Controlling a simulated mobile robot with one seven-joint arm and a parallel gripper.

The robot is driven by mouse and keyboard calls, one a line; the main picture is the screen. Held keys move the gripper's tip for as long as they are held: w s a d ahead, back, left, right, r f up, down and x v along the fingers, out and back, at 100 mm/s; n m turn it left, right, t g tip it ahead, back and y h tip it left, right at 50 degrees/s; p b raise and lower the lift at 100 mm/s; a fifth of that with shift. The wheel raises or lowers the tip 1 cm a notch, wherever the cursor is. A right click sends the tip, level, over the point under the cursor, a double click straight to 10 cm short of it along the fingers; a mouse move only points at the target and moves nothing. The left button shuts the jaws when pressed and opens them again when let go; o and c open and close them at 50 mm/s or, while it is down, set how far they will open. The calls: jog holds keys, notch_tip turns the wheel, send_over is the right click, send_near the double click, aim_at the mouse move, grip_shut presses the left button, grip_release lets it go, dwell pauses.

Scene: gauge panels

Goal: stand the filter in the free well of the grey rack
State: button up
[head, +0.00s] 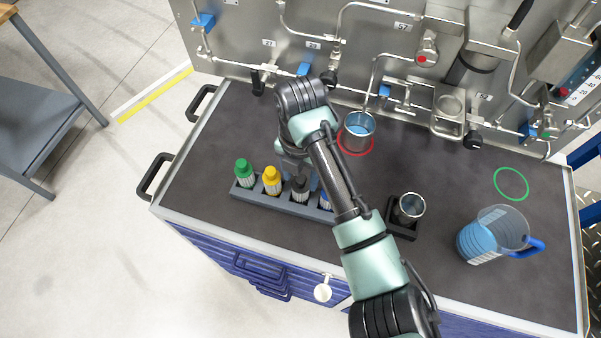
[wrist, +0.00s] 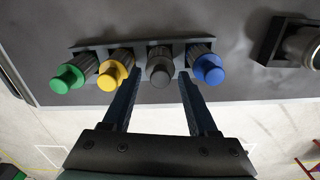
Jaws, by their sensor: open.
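The grey rack (head: 246,195) stands on the dark worktop, and the wrist view shows its edge (wrist: 136,43). A dark-capped filter (wrist: 159,66) stands in the rack between a yellow-capped one (wrist: 113,73) and a blue-capped one (wrist: 208,70). A green-capped one (wrist: 68,77) is at the left end. In the head view the dark one (head: 300,188) is partly hidden by my arm. My gripper (wrist: 159,76) is open, with one finger on each side of the dark filter. I cannot tell whether the fingers touch it. I see no empty well.
A black holder (head: 398,230) with a metal cup (head: 409,207) is right of the rack. A jug of blue liquid (head: 480,240) is at right, near an empty green ring (head: 511,184). A piped panel (head: 250,30) closes the back.

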notch_tip(320, 180, up, 12)
jog(key=w+a+r+m+t+y, duration=0.4)
jog(key=w+a+r+m+t, duration=0.3)
jog(key=a+r, duration=0.5)
notch_tip(320, 180, up, 14)
jog(key=w+a+m+t+y, duration=0.1)
jog(key=w+m+t+y, duration=0.1)
jog(key=m+t, duration=0.35)
jog(key=s+d+r+m+t, duration=0.2)
jog(key=r+m+t, duration=0.15)
jog(key=r, duration=0.35)
jog(key=s+d+r+m+t, duration=0.2)
jog(key=r+m+t, duration=0.15)
jog(key=r, duration=0.25)
jog(key=s+d+r+m+t+h, duration=0.6)
jog(key=s+d+r+m+t, duration=0.2)
jog(key=s+d+r+m, duration=0.1)
jog(key=s+r+m, duration=0.1)
jog(key=s+m, duration=0.1)
jog(key=s, duration=0.1)
jog(key=shift+s+r, duration=0.15)
jog(key=shift+r, duration=0.25)
jog(key=shift+m, duration=0.25)
